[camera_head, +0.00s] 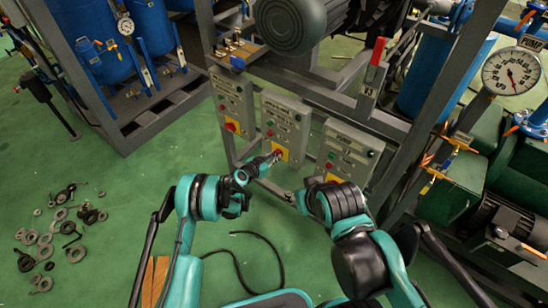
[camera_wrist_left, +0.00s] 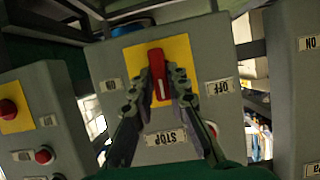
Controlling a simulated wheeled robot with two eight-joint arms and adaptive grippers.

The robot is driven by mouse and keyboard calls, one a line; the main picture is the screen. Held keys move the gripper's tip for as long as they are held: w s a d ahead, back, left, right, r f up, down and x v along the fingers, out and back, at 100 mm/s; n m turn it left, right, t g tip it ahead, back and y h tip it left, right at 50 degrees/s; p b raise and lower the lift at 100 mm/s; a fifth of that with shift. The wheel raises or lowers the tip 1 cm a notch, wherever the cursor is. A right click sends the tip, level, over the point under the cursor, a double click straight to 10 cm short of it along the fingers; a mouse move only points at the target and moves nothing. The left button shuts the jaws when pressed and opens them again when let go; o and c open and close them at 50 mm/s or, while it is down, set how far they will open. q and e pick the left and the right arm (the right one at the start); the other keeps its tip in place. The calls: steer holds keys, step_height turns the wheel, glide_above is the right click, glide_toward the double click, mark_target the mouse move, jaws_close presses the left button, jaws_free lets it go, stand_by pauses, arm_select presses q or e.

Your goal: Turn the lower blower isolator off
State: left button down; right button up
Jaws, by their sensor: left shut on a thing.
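The isolator is a red handle (camera_wrist_left: 157,70) on a yellow plate (camera_wrist_left: 183,56) on the middle grey control box (camera_head: 285,122). In the left wrist view, which shows the box upside down, the handle points nearly straight up and down in the picture. An OFF label (camera_wrist_left: 218,88) is to its right, another label to its left, and a STOP label (camera_wrist_left: 167,139) below. My left gripper (camera_head: 273,158) is shut on the handle, one finger on each side (camera_wrist_left: 160,88). My right gripper (camera_head: 297,199) is low in front of the right-hand box; its fingers are too unclear to read.
Similar grey boxes stand left (camera_head: 232,100) and right (camera_head: 350,152) of the middle one, on a grey frame. A red-handled lever (camera_head: 378,52) is above the right box. A black hose (camera_head: 262,262) and scattered rings (camera_head: 45,240) lie on the green floor.

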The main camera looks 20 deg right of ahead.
stand_by(0.4)
arm_select(q)
steer(key=c, duration=1.5)
jaws_free()
steer(key=v, duration=0.7)
steer(key=shift+s+a+r, duration=0.1)
steer(key=shift+s+a, duration=0.05)
